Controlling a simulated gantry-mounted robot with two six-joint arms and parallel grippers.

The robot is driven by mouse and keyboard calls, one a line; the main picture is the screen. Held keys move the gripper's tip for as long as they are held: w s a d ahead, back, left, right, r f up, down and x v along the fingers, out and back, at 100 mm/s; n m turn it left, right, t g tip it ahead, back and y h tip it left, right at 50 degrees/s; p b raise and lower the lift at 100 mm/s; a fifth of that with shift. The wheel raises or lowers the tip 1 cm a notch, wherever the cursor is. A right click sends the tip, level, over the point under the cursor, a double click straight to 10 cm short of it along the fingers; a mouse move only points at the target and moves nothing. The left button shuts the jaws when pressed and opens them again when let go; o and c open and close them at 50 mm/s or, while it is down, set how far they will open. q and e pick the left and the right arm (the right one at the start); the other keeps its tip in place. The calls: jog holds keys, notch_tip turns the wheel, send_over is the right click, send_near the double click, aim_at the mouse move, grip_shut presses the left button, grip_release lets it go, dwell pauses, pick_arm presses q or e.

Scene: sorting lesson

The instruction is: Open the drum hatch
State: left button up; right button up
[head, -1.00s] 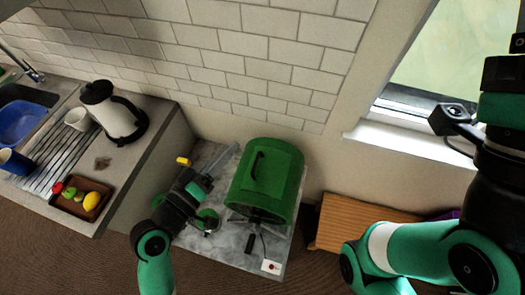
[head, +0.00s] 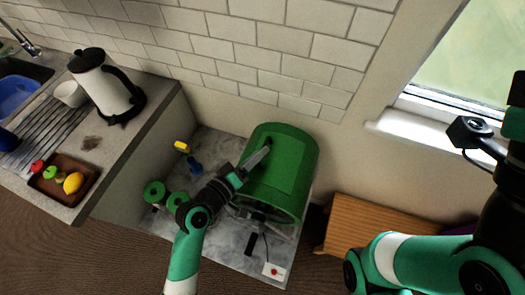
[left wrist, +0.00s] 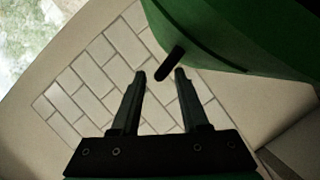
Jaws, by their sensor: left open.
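The green drum (head: 308,160) lies on its side on a grey stone-topped surface, and its hatch (head: 284,170) is an outlined panel lying flush with the curved wall. My left gripper (head: 266,149) is at the upper left of the hatch and covers most of the handle in the head view. In the left wrist view, the dark handle (left wrist: 172,62) stands out from the green drum (left wrist: 215,35). Its end shows between the open fingertips of my left gripper (left wrist: 160,73); I cannot tell whether they touch it. My right gripper's fingers are out of view.
Green reels (head: 155,192), a yellow block (head: 182,146) and a blue piece (head: 195,166) are left of the drum. A white switch plate (head: 274,271) is in front. A counter with a kettle (head: 105,85) stands left, a wooden box (head: 375,222) right.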

pick_arm(q)
jog(key=shift+x, duration=1.4)
grip_shut()
